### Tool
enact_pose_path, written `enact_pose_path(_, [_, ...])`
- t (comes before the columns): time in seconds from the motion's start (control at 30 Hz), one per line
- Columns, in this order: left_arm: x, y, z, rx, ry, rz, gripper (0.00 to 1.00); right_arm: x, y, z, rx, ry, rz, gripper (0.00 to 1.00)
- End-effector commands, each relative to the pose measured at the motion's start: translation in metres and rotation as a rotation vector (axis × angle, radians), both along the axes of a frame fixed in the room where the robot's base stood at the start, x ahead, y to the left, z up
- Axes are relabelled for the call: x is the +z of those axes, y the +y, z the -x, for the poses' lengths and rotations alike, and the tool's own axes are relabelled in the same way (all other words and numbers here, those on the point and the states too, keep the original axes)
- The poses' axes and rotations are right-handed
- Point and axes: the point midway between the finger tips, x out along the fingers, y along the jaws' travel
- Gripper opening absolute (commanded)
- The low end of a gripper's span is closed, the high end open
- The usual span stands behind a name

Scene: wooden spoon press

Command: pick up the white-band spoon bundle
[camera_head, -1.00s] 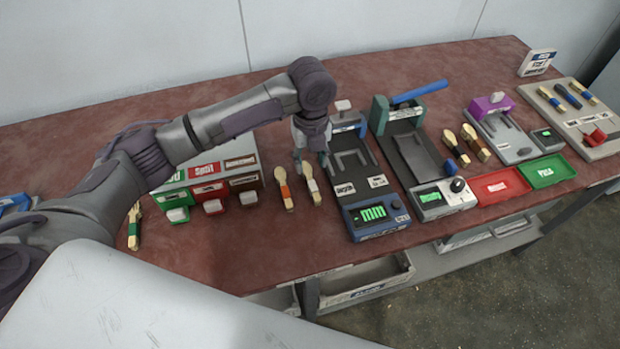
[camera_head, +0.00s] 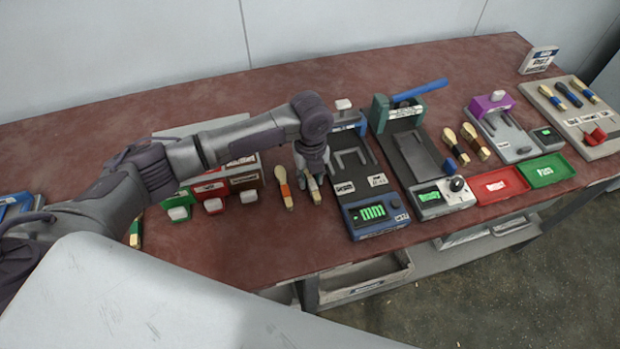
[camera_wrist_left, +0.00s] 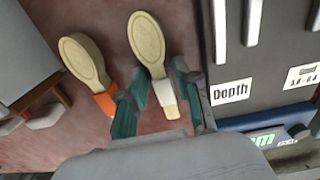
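The white-band spoon bundle (camera_wrist_left: 149,45) lies on the table, pale wood with a white band near its narrow end. In the head view it is mostly hidden by my gripper, with its lower part (camera_head: 314,193) showing. My left gripper (camera_wrist_left: 158,88) is open, its teal fingers on either side of the bundle around the white band. The left finger is close to the band and a small gap shows at the right finger. In the head view the left gripper (camera_head: 310,182) is low over the bundle. My right gripper is not in view.
An orange-band bundle (camera_head: 284,187) lies close on the left; it also shows in the wrist view (camera_wrist_left: 83,60). The blue depth gauge (camera_head: 376,217) stands close on the right. Red (camera_head: 500,185) and green (camera_head: 546,170) trays are further right.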

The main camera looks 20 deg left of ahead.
Motion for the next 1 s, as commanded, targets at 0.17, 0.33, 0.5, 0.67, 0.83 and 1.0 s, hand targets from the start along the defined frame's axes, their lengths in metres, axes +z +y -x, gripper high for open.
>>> enact_pose_path(0.17, [0.000, 0.000, 0.000, 0.000, 0.000, 0.000, 0.00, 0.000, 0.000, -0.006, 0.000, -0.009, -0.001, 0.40])
enact_pose_path(0.33, [0.001, 0.000, 0.000, 0.001, -0.001, -0.001, 0.00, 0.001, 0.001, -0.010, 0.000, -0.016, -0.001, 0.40])
enact_pose_path(0.5, [0.002, 0.000, -0.001, 0.001, -0.001, 0.000, 0.00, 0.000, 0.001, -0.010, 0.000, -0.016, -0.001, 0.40])
enact_pose_path(0.67, [0.014, 0.000, -0.001, 0.000, -0.004, 0.001, 0.00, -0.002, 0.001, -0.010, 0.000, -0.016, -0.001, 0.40])
enact_pose_path(0.83, [0.043, 0.000, -0.002, -0.001, -0.006, 0.001, 0.00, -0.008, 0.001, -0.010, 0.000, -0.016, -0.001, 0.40])
enact_pose_path(1.0, [0.064, -0.035, 0.023, -0.007, -0.003, 0.004, 0.00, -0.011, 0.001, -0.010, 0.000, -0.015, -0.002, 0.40])
